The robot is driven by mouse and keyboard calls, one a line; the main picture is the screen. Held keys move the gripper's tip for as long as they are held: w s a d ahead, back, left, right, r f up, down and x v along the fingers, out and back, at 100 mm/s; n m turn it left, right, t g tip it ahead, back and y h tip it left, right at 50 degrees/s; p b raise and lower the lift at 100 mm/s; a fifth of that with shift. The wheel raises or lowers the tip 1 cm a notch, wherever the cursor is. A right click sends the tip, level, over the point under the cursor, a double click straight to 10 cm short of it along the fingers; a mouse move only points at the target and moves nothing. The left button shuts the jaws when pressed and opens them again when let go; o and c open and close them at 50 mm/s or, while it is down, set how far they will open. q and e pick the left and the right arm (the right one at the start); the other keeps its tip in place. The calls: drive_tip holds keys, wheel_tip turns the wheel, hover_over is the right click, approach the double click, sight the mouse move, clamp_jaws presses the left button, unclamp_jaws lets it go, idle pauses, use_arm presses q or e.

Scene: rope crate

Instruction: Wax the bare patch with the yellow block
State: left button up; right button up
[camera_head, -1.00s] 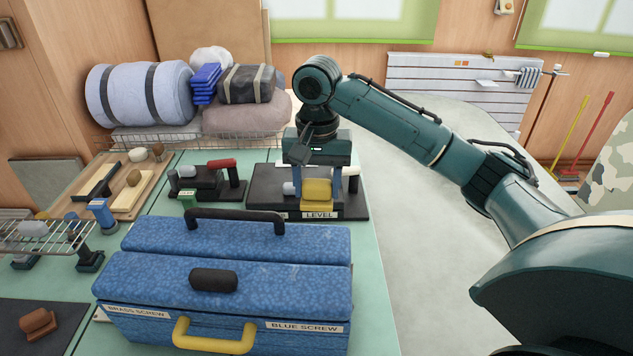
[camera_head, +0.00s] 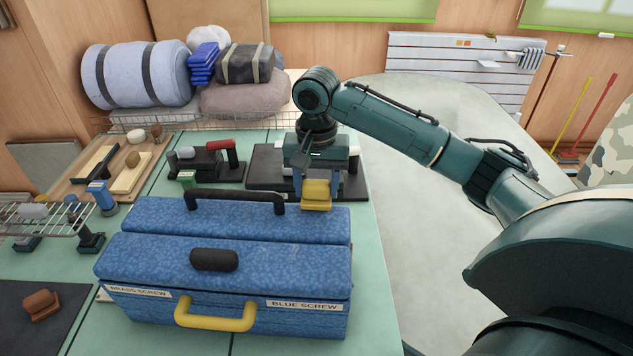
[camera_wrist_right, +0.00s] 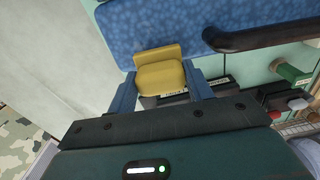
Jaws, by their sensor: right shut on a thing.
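The yellow block (camera_head: 316,195) is between the fingers of my right gripper (camera_head: 316,186), which is shut on it. The block is level with the back right corner of the blue toolbox (camera_head: 180,270), in front of a black stand (camera_head: 262,175). In the right wrist view the block (camera_wrist_right: 160,74) sits between the two blue fingers and overlaps the toolbox's edge (camera_wrist_right: 180,25). I cannot tell whether it touches the toolbox. I cannot make out a bare patch. My left gripper is not in view.
The toolbox has a black top handle (camera_head: 237,193) and a yellow front handle (camera_head: 215,317). Tools on stands and a wooden board (camera_head: 90,165) are at left. A wire rack (camera_head: 40,218) is at far left. Bedding (camera_head: 140,75) is behind.

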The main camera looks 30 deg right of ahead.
drive_tip(key=shift+f, duration=0.45)
idle(0.5)
drive_tip(key=shift+s+a+r, duration=0.1)
drive_tip(key=shift+s+a, duration=0.45)
drive_tip(key=shift+s, duration=0.25)
drive_tip(key=shift+s+a, duration=0.55)
drive_tip(key=shift+s, duration=0.2)
drive_tip(key=shift+s+a, duration=0.55)
drive_tip(key=shift+s, duration=0.2)
drive_tip(key=shift+s+a, duration=0.55)
drive_tip(key=shift+s, duration=0.2)
drive_tip(key=shift+w, duration=0.1)
drive_tip(key=shift+w+d+f, duration=0.1)
drive_tip(key=shift+w+d, duration=0.45)
drive_tip(key=shift+w, duration=0.15)
drive_tip(key=shift+w+d+f, duration=0.1)
drive_tip(key=shift+w+d, duration=0.4)
drive_tip(key=shift+w, duration=0.2)
